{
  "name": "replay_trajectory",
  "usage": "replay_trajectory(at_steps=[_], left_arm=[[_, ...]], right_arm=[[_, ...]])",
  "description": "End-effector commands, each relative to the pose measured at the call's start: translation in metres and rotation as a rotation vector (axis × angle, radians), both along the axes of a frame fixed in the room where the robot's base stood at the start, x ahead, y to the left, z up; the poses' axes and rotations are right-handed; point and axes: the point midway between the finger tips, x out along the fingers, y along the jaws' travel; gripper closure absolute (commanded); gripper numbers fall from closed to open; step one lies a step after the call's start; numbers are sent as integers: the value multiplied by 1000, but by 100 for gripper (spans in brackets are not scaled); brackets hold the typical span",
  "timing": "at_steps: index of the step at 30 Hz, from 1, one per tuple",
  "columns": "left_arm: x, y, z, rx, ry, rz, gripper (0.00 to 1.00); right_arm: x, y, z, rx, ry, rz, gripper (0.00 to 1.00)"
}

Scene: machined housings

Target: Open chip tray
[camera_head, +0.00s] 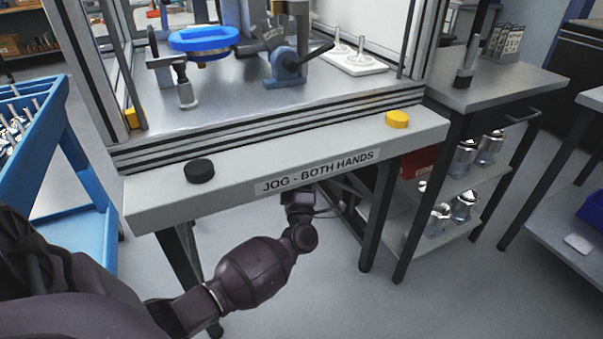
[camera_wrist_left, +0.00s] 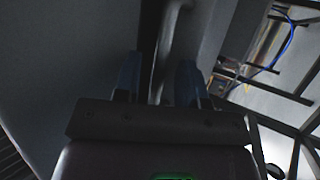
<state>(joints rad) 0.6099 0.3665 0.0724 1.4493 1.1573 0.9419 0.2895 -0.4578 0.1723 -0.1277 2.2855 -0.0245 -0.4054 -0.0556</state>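My left arm comes in from the left in the head view, and its gripper (camera_head: 299,197) is under the front edge of the bench, below the label. The panel hides its fingertips there. In the left wrist view the two dark fingers (camera_wrist_left: 158,82) stand apart. A grey rounded bar (camera_wrist_left: 176,38), perhaps a handle, runs between or just beyond them, with a dark gap beside the left finger. I cannot tell whether it touches a finger. The chip tray cannot be made out clearly in either view. My right gripper is not in view.
The bench's front panel (camera_head: 228,187) carries a black button (camera_head: 200,170), a yellow button (camera_head: 397,119) and a "JOG - BOTH HANDS" label (camera_head: 318,172). A blue clamp fixture (camera_head: 204,39) stands above. A blue cart (camera_head: 75,215) is left, a side table (camera_head: 505,82) right. Floor in front is clear.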

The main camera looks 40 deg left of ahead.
Motion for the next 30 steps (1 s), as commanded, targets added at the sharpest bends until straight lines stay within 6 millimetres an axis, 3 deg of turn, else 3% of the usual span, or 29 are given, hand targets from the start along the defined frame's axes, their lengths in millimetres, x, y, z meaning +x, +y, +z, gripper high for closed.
replay_trajectory(at_steps=[9, 16, 30], left_arm=[[1, 1, 1, 1, 1, 1, 64], [1, 1, 1, 1, 1, 1, 99], [-2, -6, 2, -2, -1, 0, 100]], right_arm=[[1, 0, 1, 0, -2, 1, 100], [1, 0, 1, 0, -2, 0, 100], [3, 1, 5, 4, -9, -1, 100]])
